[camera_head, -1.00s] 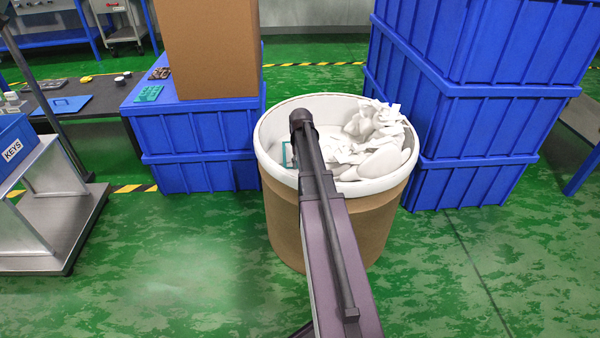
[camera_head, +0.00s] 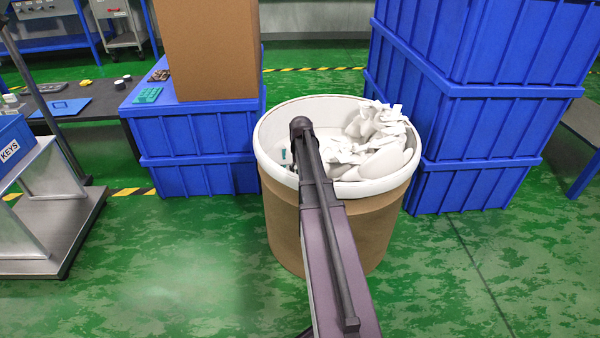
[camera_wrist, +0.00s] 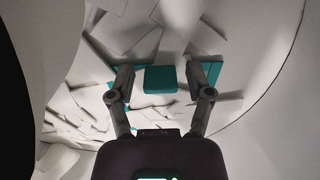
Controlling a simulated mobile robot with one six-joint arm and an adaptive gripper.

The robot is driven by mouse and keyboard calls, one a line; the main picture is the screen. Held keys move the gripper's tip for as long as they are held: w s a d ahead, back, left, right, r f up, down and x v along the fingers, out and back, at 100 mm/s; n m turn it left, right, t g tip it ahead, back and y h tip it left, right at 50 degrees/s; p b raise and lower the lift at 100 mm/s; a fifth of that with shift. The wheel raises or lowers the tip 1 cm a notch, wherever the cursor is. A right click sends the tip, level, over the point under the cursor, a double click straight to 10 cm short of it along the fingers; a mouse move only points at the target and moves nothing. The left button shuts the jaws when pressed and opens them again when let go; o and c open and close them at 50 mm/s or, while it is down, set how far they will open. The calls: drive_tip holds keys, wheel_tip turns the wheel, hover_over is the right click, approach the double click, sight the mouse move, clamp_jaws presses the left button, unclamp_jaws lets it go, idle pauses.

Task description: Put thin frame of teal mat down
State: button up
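My gripper (camera_wrist: 159,69) is inside the drum in the wrist view, its two fingers spread apart. A teal square part (camera_wrist: 160,79) lies between the fingertips, with a gap to each finger. More thin teal strips (camera_wrist: 213,72) show beside and behind the fingers, seemingly parts of the teal frame; the fingers hide some of it. White scraps lie around and under the teal. In the head view, a small bit of the teal frame (camera_head: 286,156) shows left of my arm inside the drum (camera_head: 336,235); my arm hides the gripper.
White scraps (camera_head: 375,135) heap at the drum's right side. Tall stacked blue crates (camera_head: 470,120) stand close at right. Blue crates (camera_head: 200,135) with a brown carton (camera_head: 208,45) and a teal piece (camera_head: 147,95) on top stand at left. Green floor is open in front.

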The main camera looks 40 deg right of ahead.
drive_tip(key=shift+r, duration=0.1)
idle(0.4)
wheel_tip(320, 180, up, 12)
drive_tip(key=p, duration=1.2)
drive_tip(key=shift+s+a, duration=0.15)
drive_tip(key=shift+s, duration=0.1)
idle(0.8)
